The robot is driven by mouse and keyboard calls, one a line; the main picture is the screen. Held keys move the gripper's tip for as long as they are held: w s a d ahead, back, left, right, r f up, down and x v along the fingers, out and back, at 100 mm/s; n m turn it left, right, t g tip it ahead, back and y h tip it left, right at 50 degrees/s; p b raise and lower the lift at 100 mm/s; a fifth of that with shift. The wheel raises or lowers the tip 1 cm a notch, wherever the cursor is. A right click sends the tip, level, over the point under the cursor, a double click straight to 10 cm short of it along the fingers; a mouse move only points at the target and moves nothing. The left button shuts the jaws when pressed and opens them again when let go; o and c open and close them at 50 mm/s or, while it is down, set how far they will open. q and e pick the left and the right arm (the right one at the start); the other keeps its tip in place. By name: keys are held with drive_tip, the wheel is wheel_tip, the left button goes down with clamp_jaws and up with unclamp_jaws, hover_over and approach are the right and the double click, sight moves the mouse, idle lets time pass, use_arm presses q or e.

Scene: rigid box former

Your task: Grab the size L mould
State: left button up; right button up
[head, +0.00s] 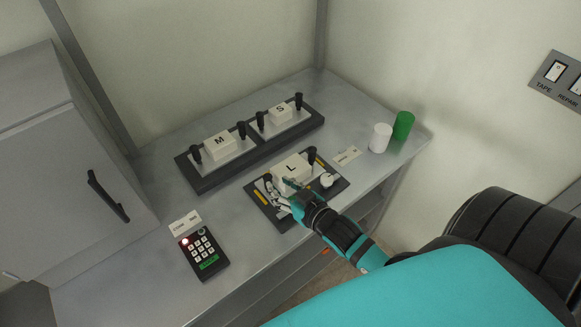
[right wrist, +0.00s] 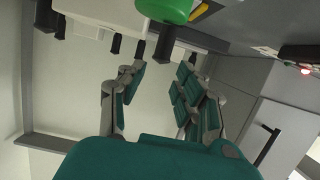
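The size L mould is a white block (head: 291,168) marked L, with a dark handle post (head: 312,156) at its right end. It sits on a dark plate (head: 334,190) near the table's front edge. My right gripper (head: 283,194) is at the front side of the L mould and covers part of its left end and the plate. In the right wrist view the gripper (right wrist: 163,80) has its fingers spread apart with nothing between them. Whether a finger touches the mould cannot be told. My left gripper is not in view.
Behind stand the M mould (head: 219,145) and S mould (head: 280,113) in a dark rack (head: 203,183). A white cylinder (head: 380,138) and a green cylinder (head: 403,125) stand at right. A keypad (head: 201,254) lies front left, beside a grey cabinet (head: 75,190).

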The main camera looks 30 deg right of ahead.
sight(270, 179)
drive_tip(key=shift+x, duration=0.85)
drive_tip(key=shift+w+f+p, duration=0.15)
drive_tip(key=shift+w+p, duration=0.25)
drive_tip(key=shift+w, duration=0.1)
drive_tip(key=p+x, duration=0.1)
drive_tip(key=x, duration=0.2)
drive_tip(key=shift+w+a+f, duration=0.1)
drive_tip(key=shift+f, duration=0.05)
drive_tip(key=shift+w+f, duration=0.3)
drive_tip(key=shift+w, duration=0.15)
drive_tip(key=shift+s, duration=0.1)
clamp_jaws()
drive_tip(key=shift+r, duration=0.25)
